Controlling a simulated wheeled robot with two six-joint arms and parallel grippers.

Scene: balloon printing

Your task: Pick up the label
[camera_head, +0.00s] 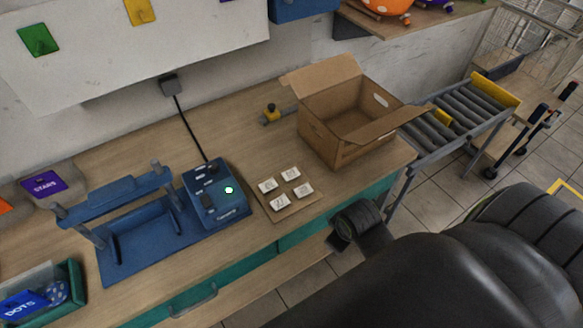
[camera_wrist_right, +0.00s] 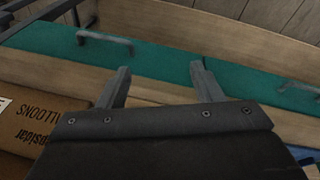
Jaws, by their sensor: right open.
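Several small white labels with dark print lie flat on a thin brown board (camera_head: 291,211) on the workbench, right of the blue machine; one is the front-left label (camera_head: 279,202), another the back-right label (camera_head: 291,174). My right gripper shows in the right wrist view (camera_wrist_right: 160,68), its two fingers apart with nothing between them. My left gripper is not in view.
An open cardboard box (camera_head: 335,136) stands behind and right of the labels; a printed box (camera_wrist_right: 40,125) shows at left in the wrist view. A roller conveyor (camera_head: 455,122) lies right.

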